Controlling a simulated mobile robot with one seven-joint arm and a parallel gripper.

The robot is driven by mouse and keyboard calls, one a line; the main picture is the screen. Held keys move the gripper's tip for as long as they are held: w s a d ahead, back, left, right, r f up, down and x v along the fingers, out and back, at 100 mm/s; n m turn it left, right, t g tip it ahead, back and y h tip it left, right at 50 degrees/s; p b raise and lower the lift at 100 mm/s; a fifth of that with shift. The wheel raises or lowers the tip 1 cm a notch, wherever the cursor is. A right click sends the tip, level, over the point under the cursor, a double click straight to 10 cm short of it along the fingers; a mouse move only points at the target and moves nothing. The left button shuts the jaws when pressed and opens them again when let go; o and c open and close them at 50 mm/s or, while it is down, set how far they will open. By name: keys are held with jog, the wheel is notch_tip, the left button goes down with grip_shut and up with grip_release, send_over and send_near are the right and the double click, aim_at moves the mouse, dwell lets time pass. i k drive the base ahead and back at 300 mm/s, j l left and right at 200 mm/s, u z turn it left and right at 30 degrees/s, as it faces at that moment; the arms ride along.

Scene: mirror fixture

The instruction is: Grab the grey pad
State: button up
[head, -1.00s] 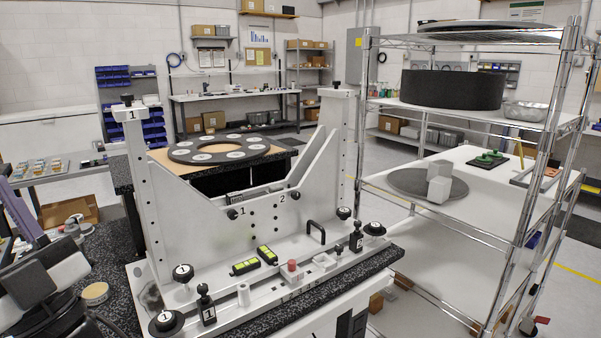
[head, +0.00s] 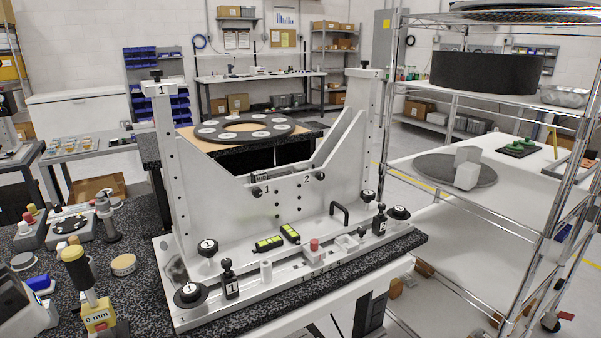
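My gripper is not in view now. No single thing is clearly the grey pad. A flat grey round disc (head: 433,168) lies on the middle shelf of the wire cart at right. Light grey blocks (head: 467,174) stand on that disc and hide part of it. The white mirror fixture (head: 255,225) stands upright on the dark speckled bench, with black knobs along its base. A dark ring with several pale round spots (head: 212,133) lies flat behind it.
The wire cart (head: 541,220) has posts and shelf edges at right. A thick black drum (head: 485,73) sits on its upper shelf. At left, the speckled bench holds a yellow-topped tool (head: 76,267) marked "0 mm", a round tin (head: 123,264) and small stands.

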aim_at(297, 168)
jog(key=i+l+u, duration=0.2)
jog(key=l, duration=0.2)
jog(key=l+u, duration=0.15)
jog(key=l, duration=0.2)
jog(key=i+l+u, duration=0.25)
jog(key=l, duration=0.15)
jog(key=l+u, duration=0.2)
jog(key=l, duration=0.25)
jog(key=i, duration=0.8)
